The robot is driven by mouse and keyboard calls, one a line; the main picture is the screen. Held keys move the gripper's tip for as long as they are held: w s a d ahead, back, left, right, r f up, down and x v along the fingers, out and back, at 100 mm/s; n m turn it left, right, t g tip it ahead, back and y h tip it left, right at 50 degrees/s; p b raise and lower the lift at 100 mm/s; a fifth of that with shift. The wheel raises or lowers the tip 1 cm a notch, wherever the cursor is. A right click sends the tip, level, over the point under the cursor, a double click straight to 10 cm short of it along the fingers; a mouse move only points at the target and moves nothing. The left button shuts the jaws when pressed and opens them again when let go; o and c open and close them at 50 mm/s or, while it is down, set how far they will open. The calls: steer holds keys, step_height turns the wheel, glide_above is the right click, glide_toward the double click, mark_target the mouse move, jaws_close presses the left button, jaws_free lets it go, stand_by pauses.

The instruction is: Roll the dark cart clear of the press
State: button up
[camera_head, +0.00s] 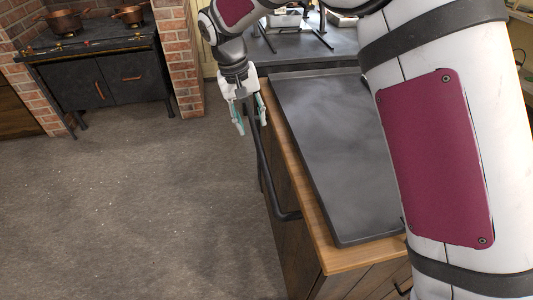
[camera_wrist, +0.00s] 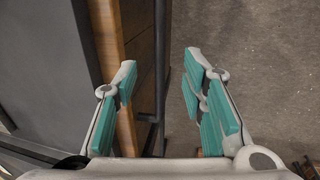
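A cart with dark plank sides, a light wooden top edge (camera_head: 302,208) and a large dark metal tray (camera_head: 330,150) stands at the centre right. A dark bar handle (camera_head: 267,180) runs along its left side. My gripper (camera_head: 252,122) points down at the handle's far end. In the wrist view my gripper (camera_wrist: 160,75) is open, and the handle (camera_wrist: 160,60) passes between the teal-padded fingers with visible gaps. Touch cannot be told. My arm hides the cart's right side; its wheels are out of sight. I cannot clearly identify the press.
A dark grey table (camera_head: 300,48) with white and black equipment (camera_head: 290,18) stands behind the cart's far end. A dark stove (camera_head: 120,78) with copper pots (camera_head: 64,22) and a brick pillar (camera_head: 182,60) are at the upper left. The grey floor (camera_head: 130,215) left of the cart is clear.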

mark_target(262, 157)
steer(key=f, duration=0.4)
steer(key=d+f+b, duration=0.1)
steer(key=f, duration=0.4)
steer(key=d+f+b, duration=0.1)
steer(key=f, duration=0.3)
steer(key=shift+w+d+f, duration=0.15)
steer(key=shift+w+d, duration=0.1)
steer(key=shift+w, duration=0.1)
steer(key=shift+c, duration=0.6)
jaws_close()
